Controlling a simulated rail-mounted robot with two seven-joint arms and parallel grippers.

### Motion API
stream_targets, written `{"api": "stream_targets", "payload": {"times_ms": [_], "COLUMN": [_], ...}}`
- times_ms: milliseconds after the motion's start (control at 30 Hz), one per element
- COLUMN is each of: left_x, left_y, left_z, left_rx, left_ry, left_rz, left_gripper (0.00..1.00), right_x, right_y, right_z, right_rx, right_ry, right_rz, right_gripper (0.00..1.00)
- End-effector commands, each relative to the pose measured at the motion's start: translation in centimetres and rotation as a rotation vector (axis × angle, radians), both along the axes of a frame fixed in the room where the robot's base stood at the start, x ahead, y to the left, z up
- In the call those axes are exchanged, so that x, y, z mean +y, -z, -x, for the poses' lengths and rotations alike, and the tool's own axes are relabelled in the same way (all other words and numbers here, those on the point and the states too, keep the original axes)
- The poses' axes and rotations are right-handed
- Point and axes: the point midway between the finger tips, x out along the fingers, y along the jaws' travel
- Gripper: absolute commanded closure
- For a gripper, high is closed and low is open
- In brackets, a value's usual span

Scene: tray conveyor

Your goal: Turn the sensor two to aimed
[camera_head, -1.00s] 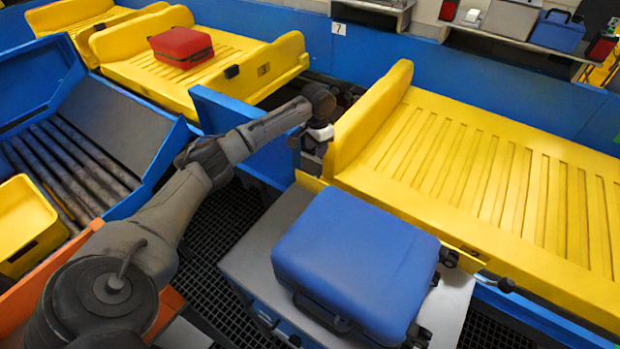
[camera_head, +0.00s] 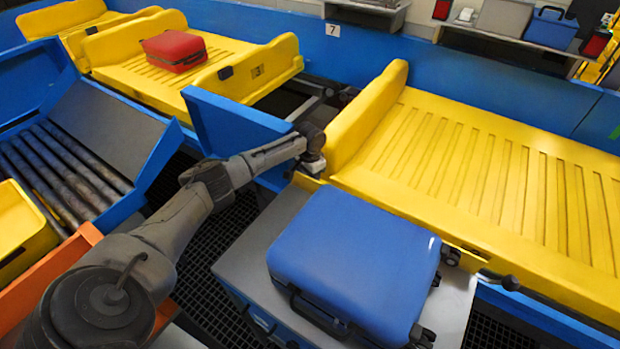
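My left arm reaches in from the left, and its wrist end with the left gripper (camera_head: 313,164) is at the gap between the yellow trays, just behind the blue suitcase. The gripper points down beside the low end wall of the right-hand yellow tray (camera_head: 360,125). Its fingers are too small and hidden to tell open from shut. I cannot make out sensor two clearly; it may be hidden by the wrist or the tray wall. My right gripper is not in view.
The blue suitcase (camera_head: 352,262) lies on a grey-topped stand (camera_head: 240,262) in front of the gripper. A blue panel (camera_head: 236,122) stands left of the wrist. A red case (camera_head: 174,50) lies on the far-left yellow tray (camera_head: 130,68). The right-hand tray is empty.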

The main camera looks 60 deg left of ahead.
Motion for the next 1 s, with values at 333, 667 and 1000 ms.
{"api": "stream_targets", "payload": {"times_ms": [333, 667, 1000], "left_x": [0.01, 0.0, 0.0], "left_y": [0.48, 0.46, 0.33], "left_z": [0.01, 0.0, -0.01], "left_rx": [0.0, 0.0, 0.0], "left_ry": [0.0, 0.0, -0.004], "left_rz": [0.0, 0.0, 0.0], "left_gripper": [0.62, 0.87, 1.0], "right_x": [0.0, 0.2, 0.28], "right_y": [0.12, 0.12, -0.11], "right_z": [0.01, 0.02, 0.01], "right_rx": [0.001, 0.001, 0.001], "right_ry": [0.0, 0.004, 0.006], "right_rz": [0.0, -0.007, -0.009], "right_gripper": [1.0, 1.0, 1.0]}}
